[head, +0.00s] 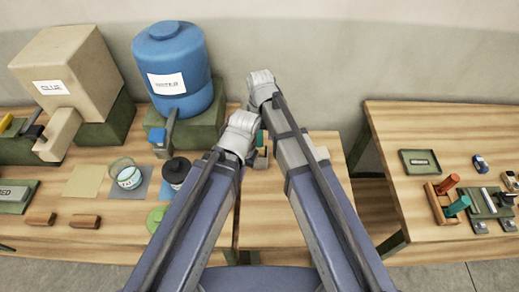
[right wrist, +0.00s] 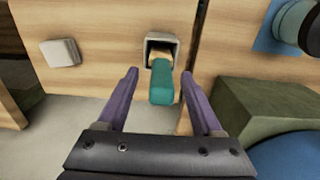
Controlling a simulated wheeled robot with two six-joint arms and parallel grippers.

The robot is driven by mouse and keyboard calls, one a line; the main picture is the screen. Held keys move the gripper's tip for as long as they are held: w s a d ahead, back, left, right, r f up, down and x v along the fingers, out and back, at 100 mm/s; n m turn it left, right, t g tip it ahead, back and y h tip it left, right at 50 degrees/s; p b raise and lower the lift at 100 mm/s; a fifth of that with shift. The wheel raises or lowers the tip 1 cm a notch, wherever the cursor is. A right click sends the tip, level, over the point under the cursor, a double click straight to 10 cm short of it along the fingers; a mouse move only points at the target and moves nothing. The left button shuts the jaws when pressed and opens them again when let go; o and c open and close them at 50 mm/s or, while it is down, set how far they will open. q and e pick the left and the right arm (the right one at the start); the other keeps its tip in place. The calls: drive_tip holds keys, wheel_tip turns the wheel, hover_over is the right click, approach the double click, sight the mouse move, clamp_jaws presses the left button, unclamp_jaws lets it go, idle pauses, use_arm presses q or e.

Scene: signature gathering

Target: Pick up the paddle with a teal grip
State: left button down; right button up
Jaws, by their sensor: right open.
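The teal grip (right wrist: 161,84) of the paddle shows in the right wrist view, rising from a square grey holder (right wrist: 160,42) on the wooden table. The rest of the paddle is hidden. My right gripper (right wrist: 159,73) is open, with one purple finger on each side of the grip and visible gaps between. In the head view a small teal patch (head: 262,137) shows between my two arms. The right gripper's wrist (head: 262,85) is beyond it. My left gripper (head: 240,130) is close on its left; its fingers are hidden.
A blue water barrel (head: 172,68) on a green stand is just left of my grippers. A black-lidded jar (head: 176,170) and a glass bowl (head: 126,174) stand nearer.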

sight(260, 139)
wheel_tip(260, 139, down, 3)
drive_tip(key=shift+a+f+b, duration=0.1)
drive_tip(key=shift+f+b, duration=0.05)
drive_tip(key=shift+b, duration=1)
clamp_jaws()
